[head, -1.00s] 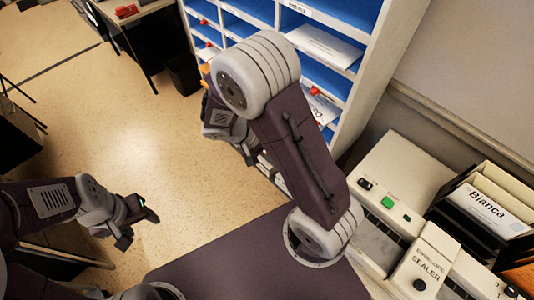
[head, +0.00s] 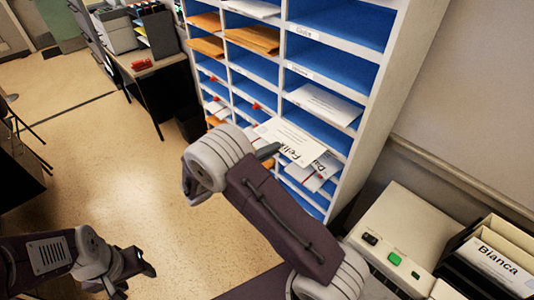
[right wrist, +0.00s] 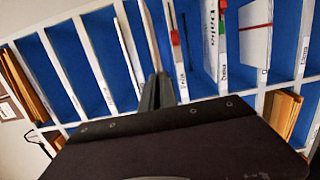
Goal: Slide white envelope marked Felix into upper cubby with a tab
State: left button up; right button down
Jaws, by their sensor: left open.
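The white envelope marked Felix (head: 292,142) is held out flat at the front of the cubby shelf (head: 352,48) in the head view. My right gripper (head: 268,150) is shut on its near-left edge. In the right wrist view the fingers (right wrist: 160,92) pinch the envelope, seen nearly edge-on (right wrist: 149,40). Whether its far edge is inside a cubby I cannot tell. Red tabs show on cubbies left of it, one higher (head: 213,78) and one nearer (head: 257,106). My left gripper (head: 130,272) is open and empty, low at the left, far from the shelf.
Another white envelope (head: 325,103) lies in a cubby above Felix, and another (head: 318,174) sticks out below. Brown envelopes (head: 252,38) fill upper cubbies. An envelope sealer (head: 405,225) and a holder with a Bianca envelope (head: 498,268) stand right. Floor at left is open.

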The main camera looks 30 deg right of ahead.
aim_at(294, 135)
jog(key=d, duration=0.3)
jog(key=w+d+p, duration=0.1)
jog(key=d, duration=0.2)
jog(key=w+d, duration=0.1)
jog(key=d, duration=0.2)
jog(key=shift+w+d+f, duration=0.1)
jog(key=shift+w+f, duration=0.1)
jog(key=shift+w, duration=0.05)
jog(key=shift+w+d+f+b, duration=0.2)
jog(key=shift+d+f+b, duration=0.2)
jog(key=shift+d, duration=0.15)
jog(key=shift+w+d+f+b, duration=0.15)
jog(key=shift+d+f+b, duration=0.25)
jog(key=shift+d, duration=0.1)
jog(key=shift+a+f+b, duration=0.1)
jog(key=shift+f+b, duration=0.3)
jog(key=shift+b, duration=0.1)
jog(key=c, duration=1)
grip_release()
jog(key=shift+f, duration=0.1)
